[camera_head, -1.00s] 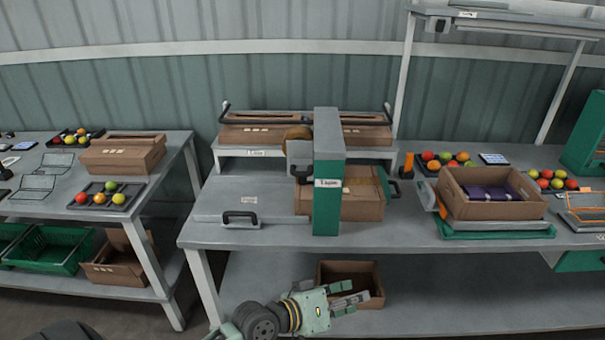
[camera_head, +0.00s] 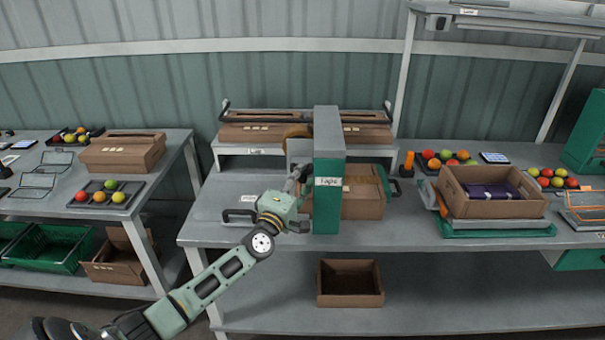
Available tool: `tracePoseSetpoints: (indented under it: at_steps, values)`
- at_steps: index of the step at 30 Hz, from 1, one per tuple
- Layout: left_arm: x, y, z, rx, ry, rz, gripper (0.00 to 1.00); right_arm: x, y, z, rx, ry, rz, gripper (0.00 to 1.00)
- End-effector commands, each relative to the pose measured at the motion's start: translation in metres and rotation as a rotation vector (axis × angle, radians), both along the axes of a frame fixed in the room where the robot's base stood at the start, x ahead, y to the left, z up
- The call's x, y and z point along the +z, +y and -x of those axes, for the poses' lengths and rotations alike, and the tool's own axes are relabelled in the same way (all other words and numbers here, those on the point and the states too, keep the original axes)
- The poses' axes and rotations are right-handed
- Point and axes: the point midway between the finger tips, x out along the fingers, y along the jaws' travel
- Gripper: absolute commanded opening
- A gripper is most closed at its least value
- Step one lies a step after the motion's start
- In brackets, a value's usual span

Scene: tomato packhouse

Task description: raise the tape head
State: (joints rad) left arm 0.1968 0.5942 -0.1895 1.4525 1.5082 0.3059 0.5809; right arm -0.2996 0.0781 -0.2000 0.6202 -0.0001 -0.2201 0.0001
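The taping station on the middle bench has a green upright post (camera_head: 328,205) with a label and a grey top. The grey tape head (camera_head: 299,149) sits at the post's left side with a brown tape roll (camera_head: 297,131) above it. A closed carton (camera_head: 362,197) lies on the bench behind the post, partly hidden. My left gripper (camera_head: 297,188) is just below the tape head, left of the post, at its dark handle. The fingertips overlap the handle, so I cannot tell whether they grip it. My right gripper is not in view.
A black bench handle (camera_head: 240,214) is left of my gripper. Cartons (camera_head: 258,128) lie on the raised shelf behind. An open carton (camera_head: 350,283) stands on the lower shelf. An open box (camera_head: 492,195) with purple contents is at right.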

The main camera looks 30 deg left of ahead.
Motion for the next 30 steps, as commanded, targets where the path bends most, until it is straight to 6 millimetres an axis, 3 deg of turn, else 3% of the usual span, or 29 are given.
tracePoseSetpoints:
  at_steps: [6,16,27,30]
  values:
    - [0.003,0.003,-0.019,0.0,0.0,-0.001,0.32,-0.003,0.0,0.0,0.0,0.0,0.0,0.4]
    - [0.003,0.003,-0.021,-0.001,0.001,-0.001,0.32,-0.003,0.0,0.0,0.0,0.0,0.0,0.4]
    - [0.003,0.003,-0.021,-0.001,0.001,-0.001,0.0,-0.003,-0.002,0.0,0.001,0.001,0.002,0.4]
    - [0.003,0.003,-0.021,-0.002,0.001,-0.001,0.0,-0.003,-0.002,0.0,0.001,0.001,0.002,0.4]
